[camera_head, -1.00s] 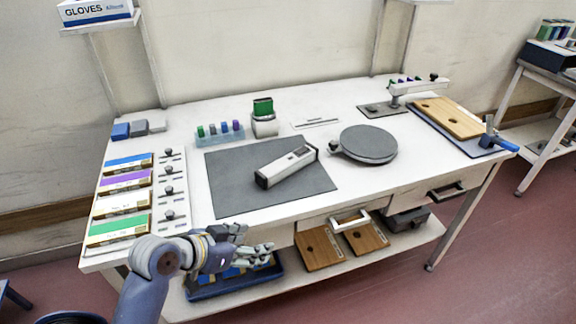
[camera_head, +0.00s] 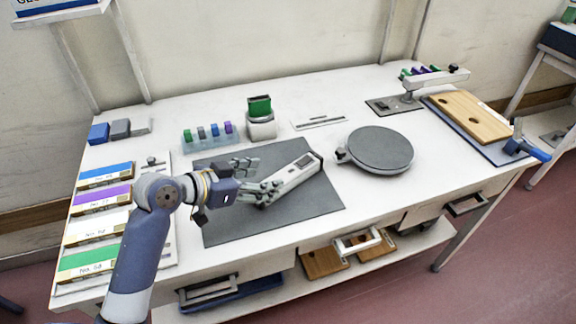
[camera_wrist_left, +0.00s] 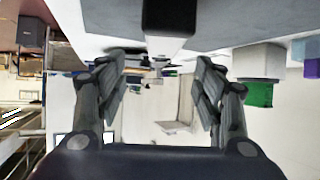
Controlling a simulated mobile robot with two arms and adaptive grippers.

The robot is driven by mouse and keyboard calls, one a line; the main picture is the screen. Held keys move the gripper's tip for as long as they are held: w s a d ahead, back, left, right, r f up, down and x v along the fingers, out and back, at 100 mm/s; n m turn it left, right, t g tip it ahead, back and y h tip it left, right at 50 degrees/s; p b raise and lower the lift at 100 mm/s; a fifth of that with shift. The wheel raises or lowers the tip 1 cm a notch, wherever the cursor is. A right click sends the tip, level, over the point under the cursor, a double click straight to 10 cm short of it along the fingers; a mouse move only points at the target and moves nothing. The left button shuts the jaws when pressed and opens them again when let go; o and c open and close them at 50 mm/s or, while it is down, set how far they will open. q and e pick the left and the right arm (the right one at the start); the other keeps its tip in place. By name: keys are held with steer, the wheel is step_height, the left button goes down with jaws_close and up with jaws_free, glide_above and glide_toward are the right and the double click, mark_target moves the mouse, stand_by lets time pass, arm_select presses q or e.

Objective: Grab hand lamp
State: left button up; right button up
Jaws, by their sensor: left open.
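The hand lamp (camera_head: 297,178), a long white and black body, lies slantwise on the dark grey mat (camera_head: 300,213) on the table. My left gripper (camera_head: 254,178) is open at the lamp's near left end, one finger behind it and the other overlapping that end in the head view. In the left wrist view the lamp's dark end (camera_wrist_left: 170,14) shows at the top, between the directions of the two spread fingers (camera_wrist_left: 162,68). Nothing is held between the fingers. Whether a finger touches the lamp I cannot tell. My right gripper is not in view.
A round grey turntable (camera_head: 380,150) stands right of the mat. A rack of small coloured blocks (camera_head: 205,138) and a white holder with a green top (camera_head: 260,118) stand behind it. Labelled trays (camera_head: 90,235) line the left side. The mat's front part is clear.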

mark_target(287, 173)
arm_select(q)
steer(key=x, duration=0.4)
steer(key=shift+s+d+r, duration=0.1)
steer(key=shift+d, duration=0.35)
steer(key=shift+w+d+f, duration=0.1)
steer(key=shift+w+f, duration=0.25)
steer(key=shift+w, duration=0.05)
steer(key=shift+w+d+f+p, duration=0.1)
steer(key=shift+w+f+p, duration=0.05)
steer(key=shift+w+p, duration=0.15)
steer(key=x, duration=0.3)
steer(key=shift+w+d+f+p, duration=0.1)
steer(key=shift+w+f+p, duration=0.05)
steer(key=shift+w+p, duration=0.2)
steer(key=shift+w+d+f, duration=0.2)
steer(key=shift+c, duration=1.4)
steer(key=c, duration=1.1)
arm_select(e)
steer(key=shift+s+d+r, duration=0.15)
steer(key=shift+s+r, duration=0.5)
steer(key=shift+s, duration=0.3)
